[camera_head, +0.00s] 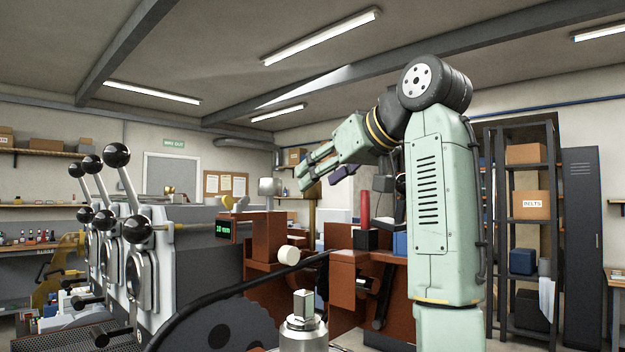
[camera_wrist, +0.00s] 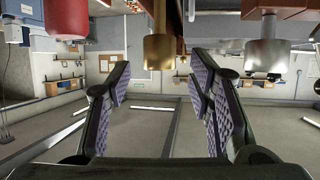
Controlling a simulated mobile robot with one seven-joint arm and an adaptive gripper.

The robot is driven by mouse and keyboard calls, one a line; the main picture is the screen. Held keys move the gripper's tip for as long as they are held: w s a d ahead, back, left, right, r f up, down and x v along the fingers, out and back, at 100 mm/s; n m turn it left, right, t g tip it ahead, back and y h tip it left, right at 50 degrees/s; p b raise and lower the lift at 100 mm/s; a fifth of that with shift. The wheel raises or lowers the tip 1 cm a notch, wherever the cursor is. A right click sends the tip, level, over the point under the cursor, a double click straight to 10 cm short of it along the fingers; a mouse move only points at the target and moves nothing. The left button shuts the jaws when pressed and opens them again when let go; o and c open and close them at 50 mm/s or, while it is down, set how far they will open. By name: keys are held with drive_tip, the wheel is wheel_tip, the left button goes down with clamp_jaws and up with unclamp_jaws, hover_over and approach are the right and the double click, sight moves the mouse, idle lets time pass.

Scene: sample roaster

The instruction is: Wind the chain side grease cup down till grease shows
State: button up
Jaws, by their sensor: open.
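My gripper (camera_head: 303,176) is open and empty at the end of my raised arm, above the red-brown machine. In the wrist view, which looks upside down, its two padded fingers (camera_wrist: 160,78) stand wide apart. A brass cup-like cylinder (camera_wrist: 158,52) shows beyond the fingertips, roughly centred between them and apart from both. A silver cup-like cylinder (camera_wrist: 266,54) hangs to its right, outside the fingers. The silver one also shows in the head view (camera_head: 270,187), left of my gripper. Neither view shows grease, and I cannot tell which cup is the chain side one.
Black-knobbed levers (camera_head: 117,155) rise at the left. A metal post with a square top (camera_head: 303,305) stands at the front. Shelves (camera_head: 520,230) line the right.

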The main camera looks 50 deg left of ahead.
drive_tip(key=shift+p+x, duration=0.3)
drive_tip(key=shift+x, duration=1.65)
drive_tip(key=shift+c, duration=0.4)
clamp_jaws()
drive_tip(key=shift+m+t+b, duration=0.4)
drive_tip(key=shift+m+t, duration=0.4)
drive_tip(key=shift+t, duration=0.2)
drive_tip(key=shift+r+m+t+h, duration=0.1)
drive_tip(key=shift+m+t+h, duration=0.6)
drive_tip(key=shift+m+t, duration=0.85)
